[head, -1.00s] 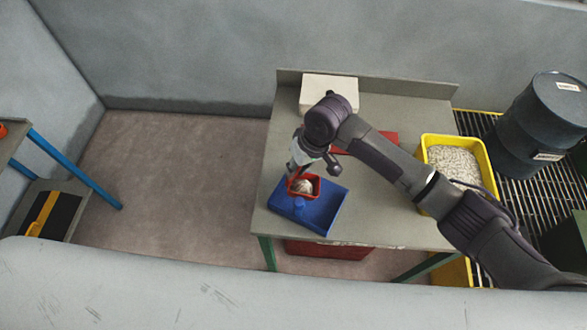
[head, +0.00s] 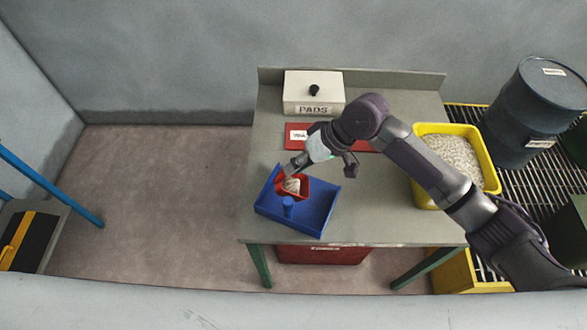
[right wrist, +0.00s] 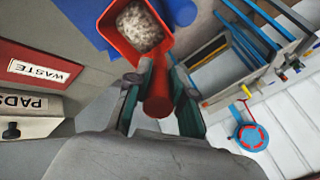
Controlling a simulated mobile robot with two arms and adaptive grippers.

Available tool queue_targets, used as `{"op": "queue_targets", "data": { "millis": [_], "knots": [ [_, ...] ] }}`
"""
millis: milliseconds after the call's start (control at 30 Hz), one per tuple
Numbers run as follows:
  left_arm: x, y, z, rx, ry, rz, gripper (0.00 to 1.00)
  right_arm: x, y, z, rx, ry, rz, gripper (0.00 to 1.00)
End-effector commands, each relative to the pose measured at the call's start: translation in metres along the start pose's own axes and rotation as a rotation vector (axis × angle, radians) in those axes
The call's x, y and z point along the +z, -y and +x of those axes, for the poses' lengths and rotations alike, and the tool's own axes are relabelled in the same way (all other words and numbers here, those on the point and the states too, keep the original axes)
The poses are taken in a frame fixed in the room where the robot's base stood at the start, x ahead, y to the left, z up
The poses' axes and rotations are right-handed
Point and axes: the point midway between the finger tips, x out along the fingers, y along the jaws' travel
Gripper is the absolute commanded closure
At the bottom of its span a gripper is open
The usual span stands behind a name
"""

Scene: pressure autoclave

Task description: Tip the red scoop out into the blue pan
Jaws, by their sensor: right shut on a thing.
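The red scoop (head: 305,187) is over the blue pan (head: 318,218) in the head view and holds pale granules. The right wrist view shows the scoop's bowl (right wrist: 109,33) with the granules (right wrist: 139,27) still inside. My right gripper (head: 289,172) is shut on the scoop's handle (right wrist: 157,98), its fingers on either side of it. The pan sits on the table, and part of it shows behind the scoop in the right wrist view (right wrist: 80,18). I cannot tell how far the scoop is tilted. My left gripper is not in view.
A PADS box (head: 314,93) and a red WASTE bin or tray (head: 297,135) stand behind the pan. A yellow tub of granules (head: 424,190) is at the table's right, near a dark drum (head: 540,110). The table between pan and tub is clear.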

Motion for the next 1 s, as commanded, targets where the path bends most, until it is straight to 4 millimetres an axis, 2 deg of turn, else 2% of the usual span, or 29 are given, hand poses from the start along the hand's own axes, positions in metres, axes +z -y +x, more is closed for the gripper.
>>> {"op": "queue_targets", "data": {
  "millis": [33,367,1000],
  "knots": [
    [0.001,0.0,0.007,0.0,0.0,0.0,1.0,0.002,-0.004,0.002,-0.011,-0.009,0.001,1.0],
    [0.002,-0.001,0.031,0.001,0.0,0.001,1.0,0.006,-0.009,-0.004,-0.084,-0.057,0.002,1.0],
    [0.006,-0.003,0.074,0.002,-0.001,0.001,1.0,0.022,-0.034,-0.02,-0.352,-0.235,0.004,1.0]
  ]
}}
